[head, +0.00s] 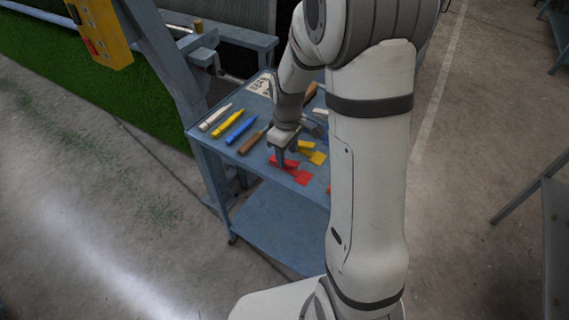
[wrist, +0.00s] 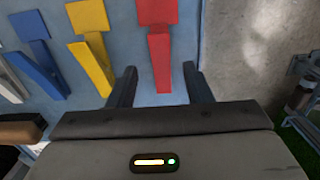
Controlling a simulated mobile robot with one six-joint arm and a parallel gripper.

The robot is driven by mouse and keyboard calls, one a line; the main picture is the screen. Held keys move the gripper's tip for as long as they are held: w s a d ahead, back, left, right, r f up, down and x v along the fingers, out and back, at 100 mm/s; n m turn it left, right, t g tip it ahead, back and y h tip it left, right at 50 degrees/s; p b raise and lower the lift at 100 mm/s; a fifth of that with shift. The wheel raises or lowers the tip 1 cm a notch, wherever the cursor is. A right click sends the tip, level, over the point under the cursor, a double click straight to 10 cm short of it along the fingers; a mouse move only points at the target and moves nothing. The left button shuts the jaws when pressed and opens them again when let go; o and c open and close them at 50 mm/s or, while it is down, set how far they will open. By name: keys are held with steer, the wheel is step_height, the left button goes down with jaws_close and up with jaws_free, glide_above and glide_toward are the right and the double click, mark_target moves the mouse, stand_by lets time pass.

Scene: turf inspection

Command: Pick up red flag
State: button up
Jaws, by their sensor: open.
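The red flag (head: 301,177) lies on the blue-grey cart top, near its front edge, in the head view. In the wrist view the red flag (wrist: 159,58) has its square end at the top and its narrow handle pointing toward my gripper. My gripper (wrist: 160,84) is open, with one finger on each side of the handle's lower end. No contact between fingers and handle shows. In the head view my gripper (head: 283,161) is over the handle end of the flag and partly hides it.
A yellow flag (wrist: 93,52) and a blue flag (wrist: 40,58) lie left of the red one in the wrist view. Yellow (head: 227,123) and blue (head: 240,127) markers and a brown-handled tool (head: 252,142) lie on the cart (head: 270,226). My arm hides the cart's right side.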

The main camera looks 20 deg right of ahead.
mark_target(286, 161)
steer(key=shift+a+f, duration=0.1)
steer(key=shift+f, duration=1.4)
steer(key=shift+c, duration=0.3)
steer(key=c, duration=0.8)
